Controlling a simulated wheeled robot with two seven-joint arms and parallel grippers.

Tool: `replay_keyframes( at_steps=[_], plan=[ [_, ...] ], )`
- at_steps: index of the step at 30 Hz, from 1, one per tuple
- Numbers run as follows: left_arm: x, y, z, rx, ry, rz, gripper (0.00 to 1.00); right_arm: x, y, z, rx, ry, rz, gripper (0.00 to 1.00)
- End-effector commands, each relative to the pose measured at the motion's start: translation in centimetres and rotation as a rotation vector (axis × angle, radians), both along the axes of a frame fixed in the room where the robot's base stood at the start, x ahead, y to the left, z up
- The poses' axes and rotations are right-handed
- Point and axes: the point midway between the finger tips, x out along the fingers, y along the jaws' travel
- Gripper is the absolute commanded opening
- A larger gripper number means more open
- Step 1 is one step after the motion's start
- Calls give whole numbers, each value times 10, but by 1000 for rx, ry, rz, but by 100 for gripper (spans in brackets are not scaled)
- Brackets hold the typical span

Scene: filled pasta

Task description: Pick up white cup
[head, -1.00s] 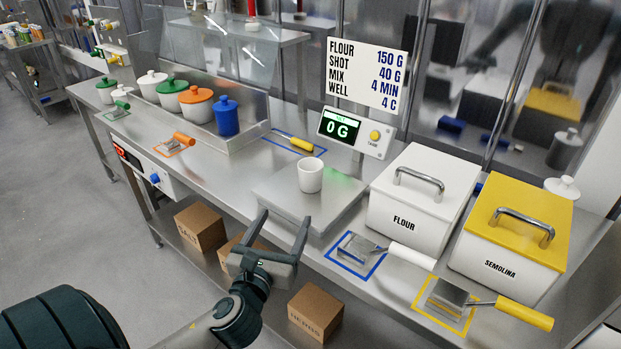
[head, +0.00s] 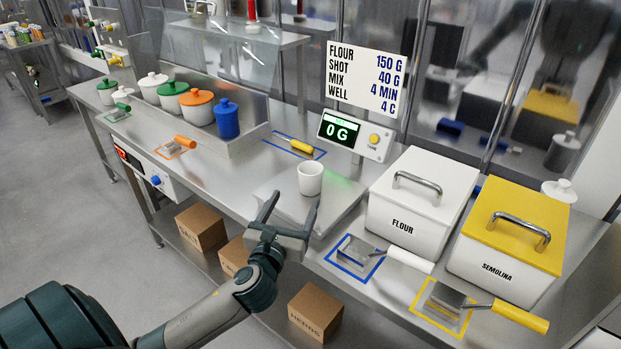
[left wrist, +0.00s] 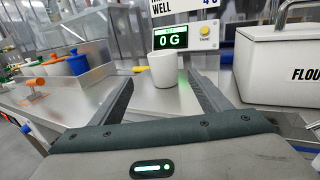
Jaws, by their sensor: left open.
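The white cup (head: 310,179) stands upright on the square metal scale plate (head: 285,203) in the head view. The scale display (head: 339,130) reads 0 G. My left gripper (head: 292,203) is open and empty, just in front of the cup on the near side of the plate, with its fingers pointing towards it. In the left wrist view the cup (left wrist: 163,69) shows beyond the fingertips and between them, apart from both. My right gripper is not in view.
A white flour bin (head: 423,203) stands right of the scale, with a yellow-lidded semolina bin (head: 513,240) beyond it. A blue lidded pot (head: 227,119) stands back left. A scoop with a white handle (head: 410,259) lies on the counter's front right.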

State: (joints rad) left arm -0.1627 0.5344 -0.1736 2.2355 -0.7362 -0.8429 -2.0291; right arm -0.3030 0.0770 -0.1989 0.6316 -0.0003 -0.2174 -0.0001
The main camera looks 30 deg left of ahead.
Motion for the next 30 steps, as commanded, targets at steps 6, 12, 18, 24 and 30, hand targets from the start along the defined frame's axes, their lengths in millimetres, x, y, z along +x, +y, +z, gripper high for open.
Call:
replay_keyframes(
  at_steps=[6, 12, 18, 24, 30],
  plan=[
    [35, 11, 2, -1, -1, 2, 70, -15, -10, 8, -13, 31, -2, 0],
    [48, 15, 1, -1, 0, 0, 70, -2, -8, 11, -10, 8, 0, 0],
    [48, 15, 0, -1, 0, 0, 70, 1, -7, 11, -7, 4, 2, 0],
    [51, 15, 1, -1, 0, 0, 70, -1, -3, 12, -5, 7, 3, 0],
    [69, 17, 7, -2, -2, 1, 70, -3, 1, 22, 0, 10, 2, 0]
  ],
)
